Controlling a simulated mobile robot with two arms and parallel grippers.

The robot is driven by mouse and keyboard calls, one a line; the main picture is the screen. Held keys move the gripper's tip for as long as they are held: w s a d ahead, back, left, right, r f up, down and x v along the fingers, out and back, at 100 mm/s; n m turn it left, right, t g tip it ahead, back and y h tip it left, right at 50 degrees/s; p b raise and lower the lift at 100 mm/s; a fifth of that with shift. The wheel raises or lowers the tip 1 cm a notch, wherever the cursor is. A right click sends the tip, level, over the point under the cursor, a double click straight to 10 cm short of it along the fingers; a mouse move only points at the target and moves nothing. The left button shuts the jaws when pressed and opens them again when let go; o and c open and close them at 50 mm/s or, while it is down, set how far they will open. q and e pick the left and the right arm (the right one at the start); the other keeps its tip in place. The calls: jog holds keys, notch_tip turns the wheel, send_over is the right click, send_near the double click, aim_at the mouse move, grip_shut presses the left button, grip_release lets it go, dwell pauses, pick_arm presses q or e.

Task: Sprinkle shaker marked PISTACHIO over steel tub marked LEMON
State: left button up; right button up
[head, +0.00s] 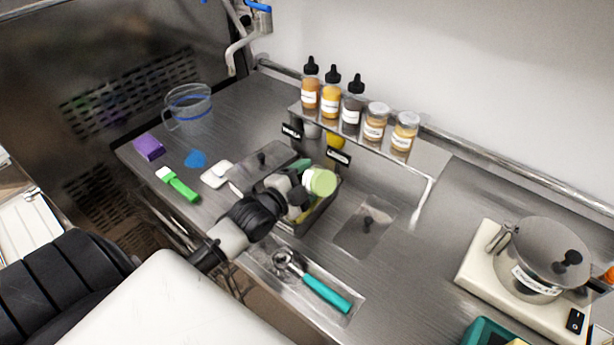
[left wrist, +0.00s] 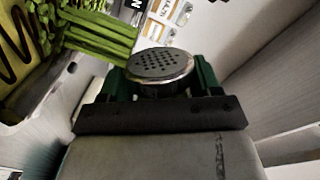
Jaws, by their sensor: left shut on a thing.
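My left gripper (head: 300,191) is shut on a pale green shaker (head: 321,182), tilted over an open steel tub (head: 306,224). No shaker marking is readable. In the left wrist view the shaker's round perforated cap (left wrist: 160,65) shows between the dark green fingers (left wrist: 165,84) of my left gripper. The tub holds something yellow, largely hidden by the gripper and shaker. A small black tag (head: 338,157) stands behind this tub; I cannot read it surely. In the wrist view a ridged green mass (left wrist: 95,35) lies beside the cap, over a yellow surface with dark streaks. My right gripper is out of view.
A steel lid (head: 262,165) covers the neighbouring place at left; another lid (head: 368,222) lies at right. Bottles and jars (head: 352,110) stand on the rear shelf. A teal-handled scoop (head: 325,293) lies in front. A pot (head: 545,262) stands at right.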

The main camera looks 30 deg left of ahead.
pick_arm(q)
jog(key=shift+r+p, duration=0.65)
jog(key=shift+p, duration=0.35)
jog(key=shift+f+b, duration=0.65)
jog(key=shift+f, duration=0.3)
jog(key=shift+s+r+p, duration=0.1)
jog(key=shift+s+p, duration=0.25)
jog(key=shift+s, duration=0.05)
jog(key=s+p, duration=0.3)
jog(key=shift+s+a, duration=0.1)
jog(key=shift+s, duration=0.05)
